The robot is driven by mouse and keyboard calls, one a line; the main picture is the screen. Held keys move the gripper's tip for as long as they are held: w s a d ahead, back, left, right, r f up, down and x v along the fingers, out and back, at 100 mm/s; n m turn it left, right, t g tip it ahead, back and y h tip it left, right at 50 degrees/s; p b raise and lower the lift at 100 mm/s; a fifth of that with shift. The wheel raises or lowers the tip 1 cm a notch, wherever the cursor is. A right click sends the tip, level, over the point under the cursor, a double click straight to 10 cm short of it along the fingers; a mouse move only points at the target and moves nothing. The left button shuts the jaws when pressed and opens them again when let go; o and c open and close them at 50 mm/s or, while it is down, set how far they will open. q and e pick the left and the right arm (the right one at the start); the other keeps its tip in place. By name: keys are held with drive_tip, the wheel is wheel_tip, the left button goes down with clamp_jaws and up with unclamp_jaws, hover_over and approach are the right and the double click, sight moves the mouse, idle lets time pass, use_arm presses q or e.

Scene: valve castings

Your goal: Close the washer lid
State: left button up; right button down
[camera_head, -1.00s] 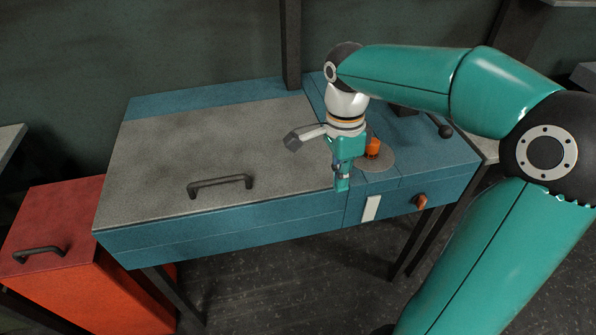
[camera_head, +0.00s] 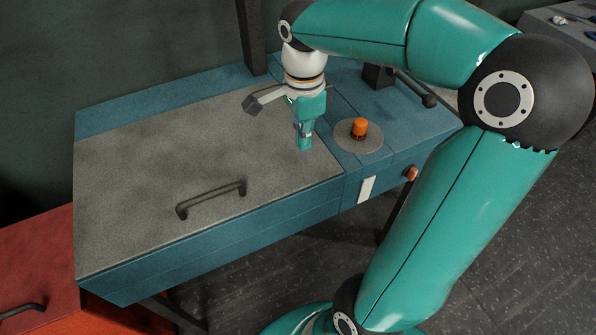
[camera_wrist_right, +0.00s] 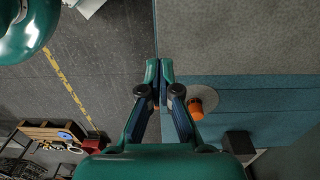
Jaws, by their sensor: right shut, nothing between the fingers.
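The washer is a long teal box with a flat grey lid (camera_head: 190,165) on top; the lid lies level with the box top, with no gap that I can see. A dark bar handle (camera_head: 211,199) sits near its front edge. The lid also shows in the wrist view (camera_wrist_right: 245,35). My right gripper (camera_head: 305,147) is shut and empty, pointing down over the right end of the lid. In the wrist view its fingertips (camera_wrist_right: 159,68) are together near the lid's front edge. Whether they touch it I cannot tell. My left gripper is out of view.
An orange button (camera_head: 359,128) on a grey disc stands right of the lid, with a dark lever (camera_head: 415,88) behind it. An orange knob (camera_head: 411,174) is on the front face. A red box (camera_head: 40,250) with a handle stands at the left.

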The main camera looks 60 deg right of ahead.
sight(302, 184)
wheel_tip(302, 184, down, 12)
drive_tip(key=shift+a+r, duration=0.15)
drive_tip(key=shift+r, duration=0.05)
drive_tip(key=shift+w, duration=0.1)
